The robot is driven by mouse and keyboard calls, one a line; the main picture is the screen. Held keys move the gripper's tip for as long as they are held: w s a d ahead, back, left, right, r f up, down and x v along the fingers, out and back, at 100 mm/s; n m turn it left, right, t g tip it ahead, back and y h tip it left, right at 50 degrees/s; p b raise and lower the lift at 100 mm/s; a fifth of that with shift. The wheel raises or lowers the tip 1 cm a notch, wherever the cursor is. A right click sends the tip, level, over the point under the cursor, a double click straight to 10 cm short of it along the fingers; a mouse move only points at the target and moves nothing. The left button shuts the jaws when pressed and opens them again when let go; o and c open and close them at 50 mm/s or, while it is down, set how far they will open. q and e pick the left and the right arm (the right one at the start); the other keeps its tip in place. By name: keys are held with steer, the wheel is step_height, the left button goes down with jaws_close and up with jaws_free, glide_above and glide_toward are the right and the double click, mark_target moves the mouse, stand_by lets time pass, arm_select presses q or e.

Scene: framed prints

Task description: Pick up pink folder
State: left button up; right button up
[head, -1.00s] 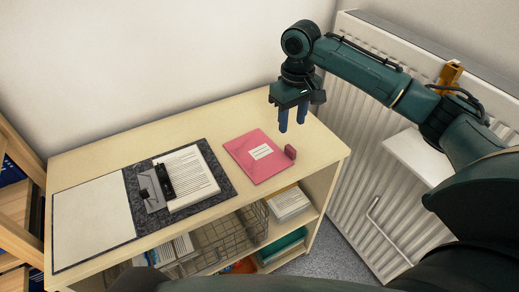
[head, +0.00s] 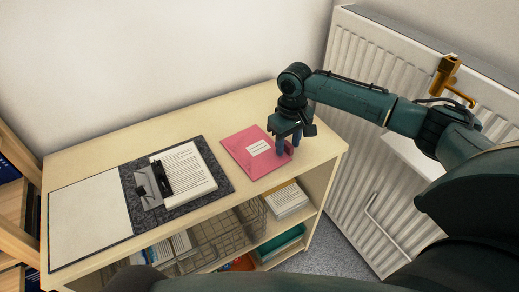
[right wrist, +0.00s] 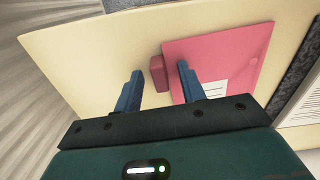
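The pink folder (head: 248,156) lies flat on the shelf top, with a white label on its face. A raised dark pink block (right wrist: 157,73) stands at its edge; the gripper mostly hides it in the head view. My right gripper (head: 288,150) is low over this edge. In the right wrist view the gripper (right wrist: 160,82) is open, its blue fingers on either side of the block. Whether the fingers touch the block, I cannot tell. The folder also shows in the right wrist view (right wrist: 230,50). My left gripper is not in view.
A wire basket (head: 225,236) is on the shelf below. A white radiator (head: 350,130) stands at the right.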

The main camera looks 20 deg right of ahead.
steer(key=shift+c, duration=0.3)
jaws_close()
